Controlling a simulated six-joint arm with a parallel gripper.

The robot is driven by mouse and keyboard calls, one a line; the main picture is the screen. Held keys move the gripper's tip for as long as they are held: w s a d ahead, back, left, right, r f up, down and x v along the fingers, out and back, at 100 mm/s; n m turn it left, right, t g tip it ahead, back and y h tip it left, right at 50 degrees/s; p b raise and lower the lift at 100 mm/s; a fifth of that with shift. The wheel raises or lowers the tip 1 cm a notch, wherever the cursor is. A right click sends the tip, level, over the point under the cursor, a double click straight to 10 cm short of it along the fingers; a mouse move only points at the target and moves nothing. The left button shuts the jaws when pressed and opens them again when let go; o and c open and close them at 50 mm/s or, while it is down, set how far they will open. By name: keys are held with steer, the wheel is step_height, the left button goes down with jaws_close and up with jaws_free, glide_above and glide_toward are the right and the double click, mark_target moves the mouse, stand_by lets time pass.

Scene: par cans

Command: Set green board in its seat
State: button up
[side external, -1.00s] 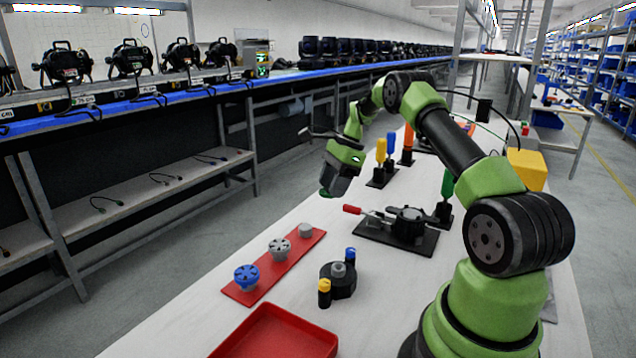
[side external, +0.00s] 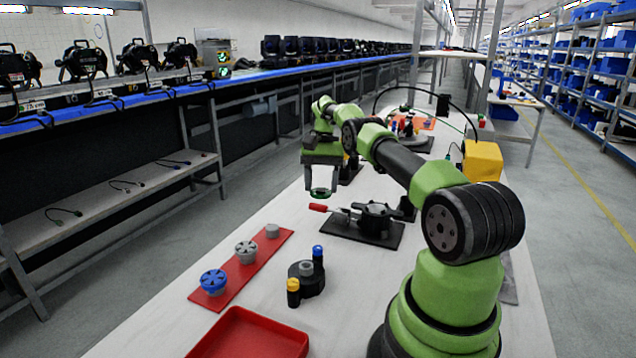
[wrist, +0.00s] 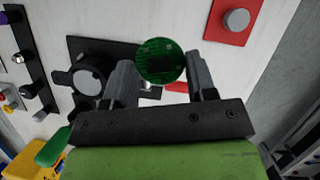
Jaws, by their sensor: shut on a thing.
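The green board (wrist: 160,61) is a small round disc held between the two fingers of my gripper (wrist: 158,80). In the side external view my gripper (side external: 321,186) points down with the board (side external: 320,193) at its fingertips, above the table. A fixture with a round black body (side external: 375,215) stands on a dark base plate (side external: 345,230), just right of and below my gripper. Its red-handled clamp (side external: 319,208) points left, under the board. In the wrist view the round fixture body (wrist: 88,79) is left of the board, its opening facing up. The board appears clear of it.
A red strip (side external: 255,262) with a blue part (side external: 214,281) and grey parts lies at front left. A black holder (side external: 306,278) with blue and yellow capped pieces is beside it. A red tray (side external: 250,335) is at the front. A yellow box (side external: 482,161) stands behind.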

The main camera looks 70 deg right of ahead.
steer(key=s+d+n+g, duration=0.1)
steer(key=s+n+g, duration=0.1)
steer(key=n, duration=0.3)
steer(key=n+h, duration=0.7)
steer(key=n, duration=1)
glide_toward(378, 209)
steer(key=shift+s+d+f, duration=0.3)
steer(key=shift+s+d, duration=0.15)
steer(key=shift+d, duration=0.3)
steer(key=shift+s+d+n, duration=0.2)
steer(key=shift+s+n, duration=0.15)
steer(key=shift+n, duration=0.25)
steer(key=shift+f, duration=2.85)
steer(key=shift+f, duration=0.1)
steer(key=o, duration=0.6)
steer(key=shift+s, duration=0.1)
